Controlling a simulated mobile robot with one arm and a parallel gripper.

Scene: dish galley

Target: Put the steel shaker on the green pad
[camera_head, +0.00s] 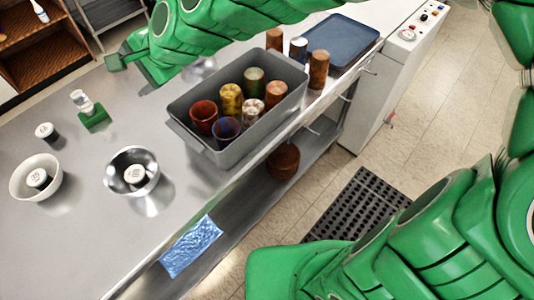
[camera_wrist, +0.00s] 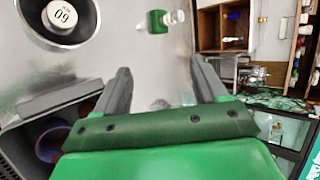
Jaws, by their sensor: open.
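The green pad (camera_head: 95,119) lies on the steel counter at the left in the head view. A small pale, shiny shaker (camera_head: 82,101) stands upright with its base on the pad, apart from any finger. In the wrist view the pad (camera_wrist: 156,22) and the shaker (camera_wrist: 175,17) show near the top centre, beyond my fingertips. My gripper (camera_wrist: 163,82) is open, with nothing between its two grey fingers. In the head view my arm reaches over the counter's back edge, and the fingers are hard to make out.
A grey bin (camera_head: 183,124) with several coloured cups stands right of the pad. A steel bowl (camera_head: 113,172) and a white bowl (camera_head: 18,180) each hold a white-topped piece; another such piece (camera_head: 46,131) stands nearby. A blue tray (camera_head: 345,40) lies at the far right.

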